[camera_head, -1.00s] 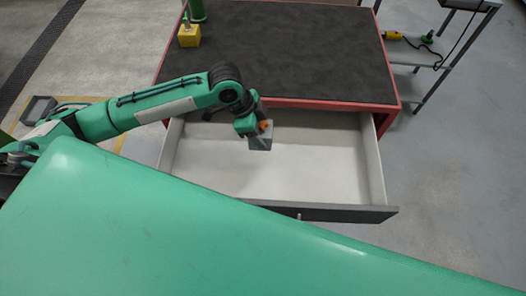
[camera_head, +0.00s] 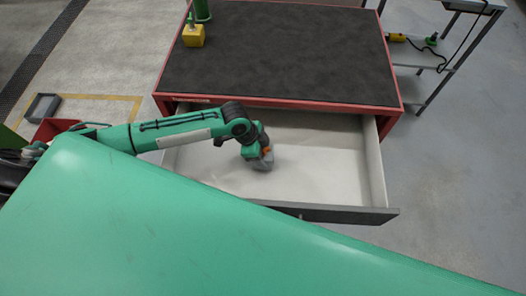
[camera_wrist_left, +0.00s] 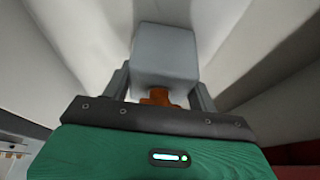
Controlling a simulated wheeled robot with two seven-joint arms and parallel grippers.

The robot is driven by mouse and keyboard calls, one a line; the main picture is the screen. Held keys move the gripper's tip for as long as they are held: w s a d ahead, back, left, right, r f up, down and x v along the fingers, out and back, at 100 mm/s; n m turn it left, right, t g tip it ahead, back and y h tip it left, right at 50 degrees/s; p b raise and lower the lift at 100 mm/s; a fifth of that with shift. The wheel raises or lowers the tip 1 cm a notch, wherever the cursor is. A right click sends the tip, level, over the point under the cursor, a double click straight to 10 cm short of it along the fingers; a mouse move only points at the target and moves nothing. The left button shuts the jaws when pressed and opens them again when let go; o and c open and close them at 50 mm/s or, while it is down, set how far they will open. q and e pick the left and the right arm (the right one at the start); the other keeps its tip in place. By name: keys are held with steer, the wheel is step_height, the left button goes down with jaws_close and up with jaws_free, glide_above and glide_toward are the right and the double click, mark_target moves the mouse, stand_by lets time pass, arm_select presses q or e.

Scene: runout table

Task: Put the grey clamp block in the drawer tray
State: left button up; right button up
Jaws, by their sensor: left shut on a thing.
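The grey clamp block (camera_head: 262,163) is in my left gripper (camera_head: 265,157), low inside the open drawer tray (camera_head: 320,170). In the left wrist view the grey block (camera_wrist_left: 165,55) sits between the two fingers of my left gripper (camera_wrist_left: 160,85), with an orange part below it. The drawer's pale floor and walls surround it. I cannot tell whether the block touches the drawer floor. My right gripper is not in view.
The red table with a dark top (camera_head: 280,50) stands behind the drawer. A yellow block (camera_head: 193,36) and a green post (camera_head: 202,10) are at its back left. A grey shelf cart (camera_head: 440,65) stands at the right. The drawer's right part is empty.

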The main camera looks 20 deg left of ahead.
arm_select(q)
steer(key=o, duration=1)
steer(key=shift+f, duration=0.1)
steer(key=o, duration=0.3)
steer(key=shift+o, duration=0.4)
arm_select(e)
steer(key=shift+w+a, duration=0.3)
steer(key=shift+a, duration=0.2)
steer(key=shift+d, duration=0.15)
arm_select(q)
steer(key=shift+a+r, duration=0.1)
steer(key=shift+r, duration=0.35)
steer(key=v, duration=1.1)
steer(key=shift+b, duration=0.35)
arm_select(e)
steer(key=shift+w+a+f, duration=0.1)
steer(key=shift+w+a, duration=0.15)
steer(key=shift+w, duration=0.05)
